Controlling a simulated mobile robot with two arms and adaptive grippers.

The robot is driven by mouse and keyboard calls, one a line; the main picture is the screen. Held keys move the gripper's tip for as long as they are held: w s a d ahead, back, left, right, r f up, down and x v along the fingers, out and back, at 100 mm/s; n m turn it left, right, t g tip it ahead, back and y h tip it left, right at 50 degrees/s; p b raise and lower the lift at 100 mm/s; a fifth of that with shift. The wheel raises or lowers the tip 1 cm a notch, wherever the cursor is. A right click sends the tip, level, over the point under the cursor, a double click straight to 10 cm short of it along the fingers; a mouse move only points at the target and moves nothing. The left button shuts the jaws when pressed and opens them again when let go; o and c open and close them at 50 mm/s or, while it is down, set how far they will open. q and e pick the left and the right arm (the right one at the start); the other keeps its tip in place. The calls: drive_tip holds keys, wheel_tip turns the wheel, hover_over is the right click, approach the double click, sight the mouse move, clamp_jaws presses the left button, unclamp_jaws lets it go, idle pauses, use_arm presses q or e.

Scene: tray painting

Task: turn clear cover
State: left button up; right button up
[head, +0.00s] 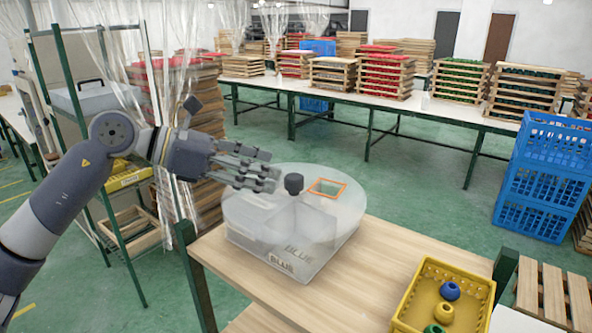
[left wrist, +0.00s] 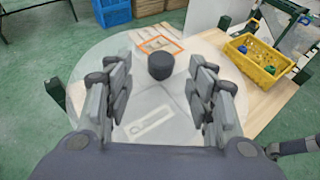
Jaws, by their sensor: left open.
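The clear round cover (head: 250,210) lies on a translucent box (head: 300,268) labelled "BLUE" on the wooden table. It also shows in the left wrist view (left wrist: 100,62). A dark knob (head: 294,184) stands up from the cover's middle; it shows in the left wrist view (left wrist: 160,66). An orange-edged square opening (head: 327,188) is on the cover, right of the knob in the head view. My left gripper (head: 272,178) is open, above the cover and just left of the knob. In the left wrist view its fingers (left wrist: 162,82) flank the knob, with gaps both sides.
A yellow crate (head: 408,292) with blue, yellow and green round pieces stands on the wooden table (head: 350,290), right of the box. A green rack (head: 120,220) and hanging clear plastic are at left. Blue crates (head: 545,180) stand at right. White tables with stacked wooden trays are behind.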

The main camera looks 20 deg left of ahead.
sight(293, 176)
use_arm(q)
drive_tip(key=p+x, duration=0.2)
drive_tip(key=x, duration=0.4)
drive_tip(key=shift+d+r, duration=0.2)
drive_tip(key=shift+w+d+f+p, duration=0.25)
drive_tip(key=shift+d+f+p, duration=0.05)
drive_tip(key=shift+f, duration=0.05)
use_arm(e)
drive_tip(key=d+r, duration=0.2)
drive_tip(key=r, duration=0.1)
drive_tip(key=shift+r, duration=0.15)
